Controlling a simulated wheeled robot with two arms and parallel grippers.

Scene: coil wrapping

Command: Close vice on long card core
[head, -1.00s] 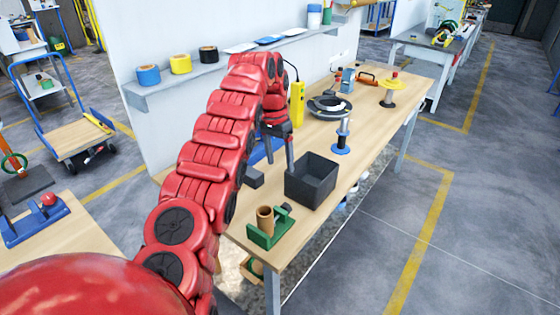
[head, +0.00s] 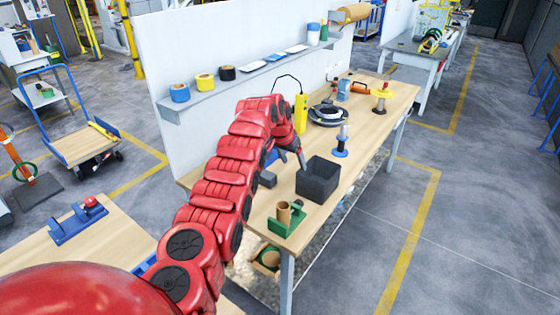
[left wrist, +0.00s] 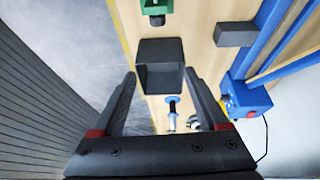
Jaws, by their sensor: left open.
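The green vice (head: 287,224) stands on the near end of the long wooden bench. A brown card core (head: 283,212) stands upright at it, with a dark knob beside it. I cannot tell whether the jaws touch the core. My left gripper (head: 301,164) is above the bench by the black bin, beyond the vice. In the left wrist view my left gripper (left wrist: 159,76) is open and empty, with the vice (left wrist: 156,8) cut off at the top edge. The core is not clear there. My right gripper is not in view.
The black open bin (head: 318,181) stands close behind the vice. A dark block (head: 267,180), a blue-based spool (head: 341,143), a black ring (head: 328,114) and a yellow device (head: 300,114) stand farther along. A wall shelf (head: 250,75) holds tape rolls. The bench's right edge is clear.

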